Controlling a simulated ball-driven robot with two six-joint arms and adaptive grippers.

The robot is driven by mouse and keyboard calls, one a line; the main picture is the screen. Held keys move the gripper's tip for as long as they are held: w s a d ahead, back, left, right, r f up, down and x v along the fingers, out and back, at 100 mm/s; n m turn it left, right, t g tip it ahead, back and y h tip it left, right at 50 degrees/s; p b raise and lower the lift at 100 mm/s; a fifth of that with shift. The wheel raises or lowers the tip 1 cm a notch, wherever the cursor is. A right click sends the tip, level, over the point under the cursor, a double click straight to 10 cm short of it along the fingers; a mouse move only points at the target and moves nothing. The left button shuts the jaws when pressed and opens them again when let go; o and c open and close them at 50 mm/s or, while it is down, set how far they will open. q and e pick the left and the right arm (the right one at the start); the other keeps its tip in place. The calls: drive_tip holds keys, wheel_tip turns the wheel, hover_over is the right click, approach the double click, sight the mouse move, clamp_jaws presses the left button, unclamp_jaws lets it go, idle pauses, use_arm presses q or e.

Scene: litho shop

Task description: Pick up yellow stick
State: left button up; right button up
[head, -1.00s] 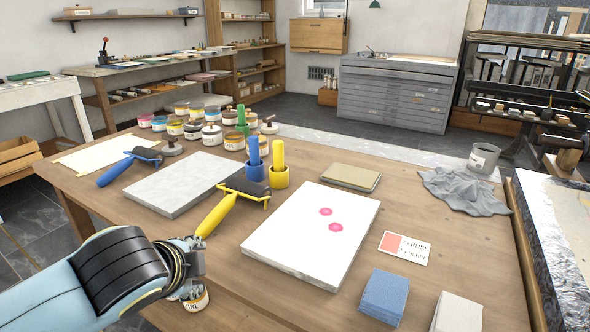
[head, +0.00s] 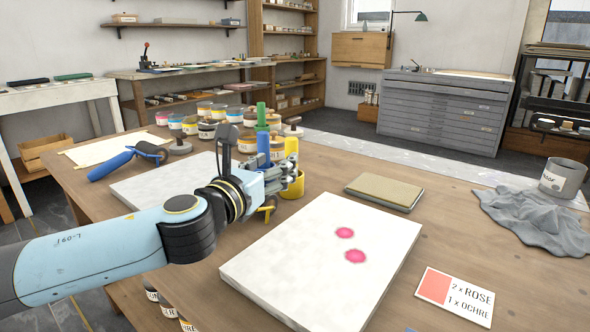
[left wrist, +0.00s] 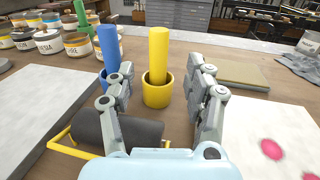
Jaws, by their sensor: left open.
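The yellow stick (left wrist: 159,55) stands upright in a yellow cup (left wrist: 157,90) in the left wrist view. In the head view the yellow stick (head: 291,148) and its yellow cup (head: 293,187) show just beyond my left gripper, partly hidden by it. My left gripper (head: 284,178) is open and empty. In the left wrist view its two fingers (left wrist: 160,84) stand on either side of the cup and stick, with the stick between them in the picture and still ahead of the fingertips. I cannot tell the exact gap. My right gripper is not in view.
A blue stick (left wrist: 108,47) in a blue cup stands close left of the yellow one, with a green stick (head: 262,117) behind. A yellow-handled roller (left wrist: 100,130) lies below the left finger. A white slab (head: 325,262) with two pink spots lies to the right.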

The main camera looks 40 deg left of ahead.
sight(288, 153)
use_arm(q)
drive_tip(key=x, duration=0.2)
drive_tip(key=shift+w+a, duration=0.1)
drive_tip(key=shift+w, duration=0.2)
drive_tip(key=shift+w+a, duration=0.3)
drive_tip(key=shift+w, duration=0.35)
drive_tip(key=b+x, duration=0.1)
drive_tip(key=x, duration=0.2)
drive_tip(key=shift+w+a+f, duration=0.15)
drive_tip(key=shift+w+a, duration=0.05)
drive_tip(key=shift+w, duration=0.35)
clamp_jaws()
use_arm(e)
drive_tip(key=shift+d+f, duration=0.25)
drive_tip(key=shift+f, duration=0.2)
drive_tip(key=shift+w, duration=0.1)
